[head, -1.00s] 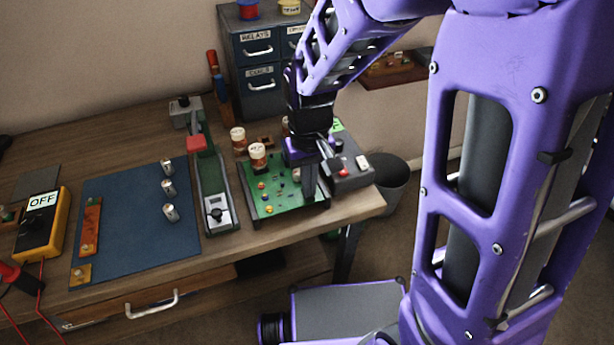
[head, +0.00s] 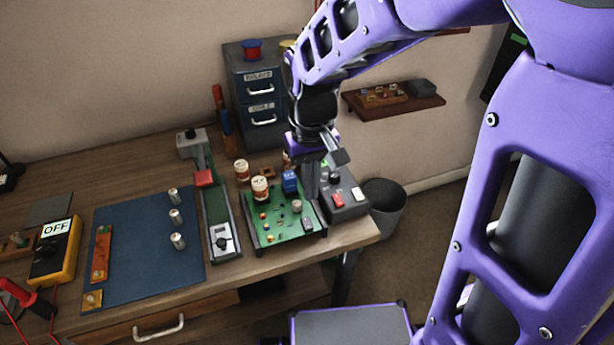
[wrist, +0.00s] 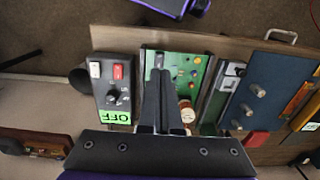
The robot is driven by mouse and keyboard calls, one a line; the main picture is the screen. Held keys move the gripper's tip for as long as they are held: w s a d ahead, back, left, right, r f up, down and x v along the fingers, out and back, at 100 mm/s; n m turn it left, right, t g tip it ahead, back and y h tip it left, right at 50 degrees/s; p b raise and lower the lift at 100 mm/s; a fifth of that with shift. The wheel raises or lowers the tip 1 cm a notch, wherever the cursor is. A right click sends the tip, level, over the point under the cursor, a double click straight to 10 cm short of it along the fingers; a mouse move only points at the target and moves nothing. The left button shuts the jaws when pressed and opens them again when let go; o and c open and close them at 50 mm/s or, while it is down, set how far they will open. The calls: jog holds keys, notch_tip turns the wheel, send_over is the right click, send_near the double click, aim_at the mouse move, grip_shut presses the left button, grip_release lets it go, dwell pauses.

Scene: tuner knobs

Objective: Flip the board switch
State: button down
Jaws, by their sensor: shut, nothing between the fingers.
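The green circuit board (head: 284,232) sits in a dark frame near the right end of the bench; it also shows in the wrist view (wrist: 182,62). It carries a blue block (head: 290,183), a grey knob-like part and small coloured parts. I cannot tell which part is its switch.
Left of the board are a narrow stand (head: 219,236) and a blue mat (head: 143,245) with several metal cylinders. A drawer cabinet (head: 262,105) is at the back, and a bin (head: 386,208) stands right of the bench.

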jog(key=shift+s+r, duration=0.2)
jog(key=shift+r, duration=1.3)
